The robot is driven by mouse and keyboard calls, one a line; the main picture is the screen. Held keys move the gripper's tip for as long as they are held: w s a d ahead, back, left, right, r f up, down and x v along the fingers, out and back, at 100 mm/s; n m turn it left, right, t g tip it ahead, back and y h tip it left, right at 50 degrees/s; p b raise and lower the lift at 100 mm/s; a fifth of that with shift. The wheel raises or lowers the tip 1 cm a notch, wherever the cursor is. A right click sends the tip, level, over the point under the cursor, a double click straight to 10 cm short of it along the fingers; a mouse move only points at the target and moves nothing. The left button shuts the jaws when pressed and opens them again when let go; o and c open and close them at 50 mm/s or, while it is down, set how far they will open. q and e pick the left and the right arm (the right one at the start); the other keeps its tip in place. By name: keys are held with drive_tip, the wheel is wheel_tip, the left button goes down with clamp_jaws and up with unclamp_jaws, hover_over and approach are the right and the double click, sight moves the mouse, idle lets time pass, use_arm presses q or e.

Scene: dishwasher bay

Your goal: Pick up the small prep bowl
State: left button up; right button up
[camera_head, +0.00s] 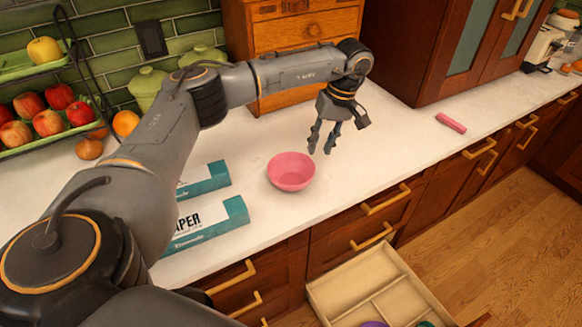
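A small pink bowl (291,171) stands upright on the white counter, near its front edge. It looks empty. My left gripper (320,151) hangs above the counter, just up and to the right of the bowl, with its fingers pointing down. Its fingers are spread a little and nothing shows between them. It does not appear to touch the bowl. My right gripper is out of view.
Two teal-and-white boxes (207,222) lie left of the bowl. A pink cylinder (451,123) lies farther right on the counter (400,140). A wooden drawer cabinet (290,40) stands behind. An open divided drawer (365,283) juts out below. Fruit trays (40,138) stand at left.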

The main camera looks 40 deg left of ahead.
use_arm(q)
drive_tip(key=p+x, duration=0.1)
drive_tip(key=x, duration=0.1)
drive_tip(key=p+x, duration=0.1)
drive_tip(key=x, duration=0.2)
drive_tip(key=shift+s+f+p, duration=0.3)
drive_tip(key=shift+s+p, duration=0.05)
drive_tip(key=shift+p, duration=0.05)
clamp_jaws()
